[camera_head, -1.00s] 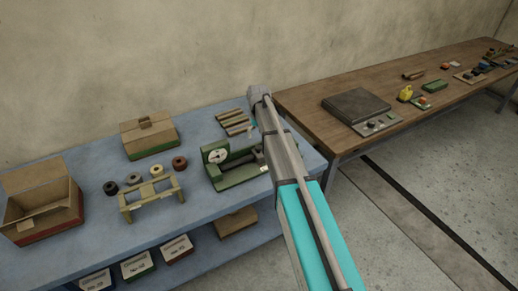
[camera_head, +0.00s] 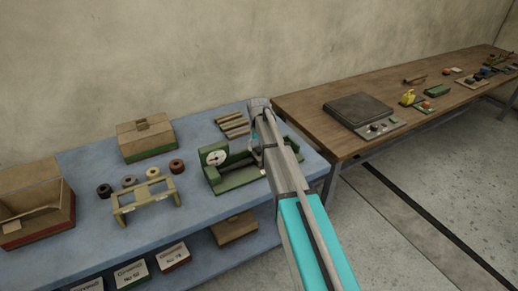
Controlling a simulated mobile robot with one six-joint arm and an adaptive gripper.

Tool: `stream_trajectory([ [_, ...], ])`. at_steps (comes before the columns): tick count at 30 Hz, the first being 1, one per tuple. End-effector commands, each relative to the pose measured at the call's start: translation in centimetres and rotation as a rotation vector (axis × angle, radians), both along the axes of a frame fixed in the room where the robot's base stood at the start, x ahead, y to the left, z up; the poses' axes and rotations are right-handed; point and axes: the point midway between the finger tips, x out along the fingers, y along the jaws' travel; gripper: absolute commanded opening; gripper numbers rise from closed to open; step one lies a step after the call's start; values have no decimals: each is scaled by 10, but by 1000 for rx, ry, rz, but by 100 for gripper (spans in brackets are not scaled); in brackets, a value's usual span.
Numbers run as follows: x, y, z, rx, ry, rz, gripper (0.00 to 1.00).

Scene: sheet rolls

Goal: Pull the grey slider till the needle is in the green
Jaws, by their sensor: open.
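The green device (camera_head: 236,181) stands on the blue table, with a round white dial (camera_head: 217,158) at its left end. The dial's needle and any green zone are too small to read. Its right part is hidden behind my arm, and I cannot clearly make out the grey slider. My gripper (camera_head: 257,154) hangs at the arm's end, over the right part of the device. It is open, mostly hidden by my arm, and I cannot tell whether it touches anything.
A cream stand (camera_head: 147,199) and several small rolls (camera_head: 177,166) lie left of the device. A cardboard box (camera_head: 145,139) and an open box (camera_head: 38,219) stand further left. Grey-brown bars (camera_head: 232,125) lie behind. A wooden table (camera_head: 310,112) with a scale (camera_head: 358,107) is at the right.

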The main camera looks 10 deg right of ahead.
Motion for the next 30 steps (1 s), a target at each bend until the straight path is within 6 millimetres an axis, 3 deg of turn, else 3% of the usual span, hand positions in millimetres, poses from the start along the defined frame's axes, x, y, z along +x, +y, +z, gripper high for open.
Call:
stream_trajectory([
  [8,0,0,0,0,0,0,81],
  [21,0,0,0,0,0,0,0],
  [30,2,1,0,0,0,6,0],
])
